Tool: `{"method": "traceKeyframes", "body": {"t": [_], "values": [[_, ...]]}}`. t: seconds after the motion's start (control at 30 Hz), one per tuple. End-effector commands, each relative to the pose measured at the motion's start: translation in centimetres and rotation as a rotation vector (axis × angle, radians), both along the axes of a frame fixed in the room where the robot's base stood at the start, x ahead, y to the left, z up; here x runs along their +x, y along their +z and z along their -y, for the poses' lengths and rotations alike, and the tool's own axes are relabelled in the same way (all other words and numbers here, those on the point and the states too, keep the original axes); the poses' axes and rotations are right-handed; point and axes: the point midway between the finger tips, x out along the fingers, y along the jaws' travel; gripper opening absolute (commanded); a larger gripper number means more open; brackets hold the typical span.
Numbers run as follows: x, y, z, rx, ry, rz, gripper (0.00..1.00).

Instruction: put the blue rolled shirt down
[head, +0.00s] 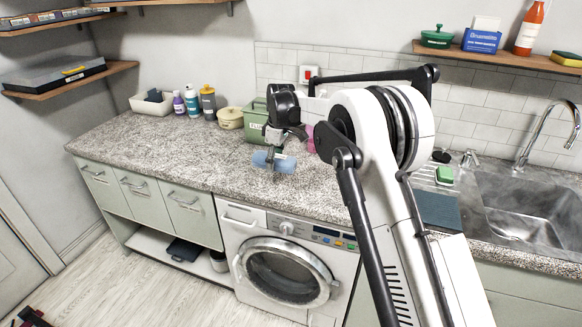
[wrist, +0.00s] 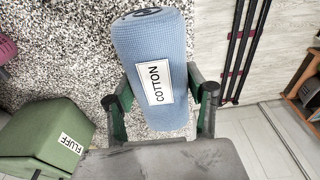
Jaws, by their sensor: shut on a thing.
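The blue rolled shirt (wrist: 150,50) carries a white label reading COTTON in the wrist view. My gripper (wrist: 162,105) is shut on it, with one finger on each side of the roll. In the head view the blue rolled shirt (head: 273,162) shows under my gripper (head: 274,152), over the front part of the speckled countertop (head: 160,165). I cannot tell whether the roll touches the counter. The gripper hides part of the roll in the head view.
A green box (wrist: 45,135) labelled FLUFF stands close to my gripper; the head view shows it (head: 254,118) at the back. Bottles (head: 192,102), a cream pot (head: 230,118) and a white bin (head: 152,103) stand along the wall. The counter's left part is clear.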

Motion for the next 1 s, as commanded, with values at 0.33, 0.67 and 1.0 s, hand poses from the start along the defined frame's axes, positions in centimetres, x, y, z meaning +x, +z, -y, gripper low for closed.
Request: {"method": "traceKeyframes", "body": {"t": [0.33, 0.67, 1.0], "values": [[5.0, -3.4, 3.2, 0.0, -0.004, 0.0, 0.18], [6.5, -4.8, 4.1, 0.0, -0.002, 0.0, 0.18], [6.5, -8.5, 4.1, 0.0, -0.002, 0.0, 0.18]]}}
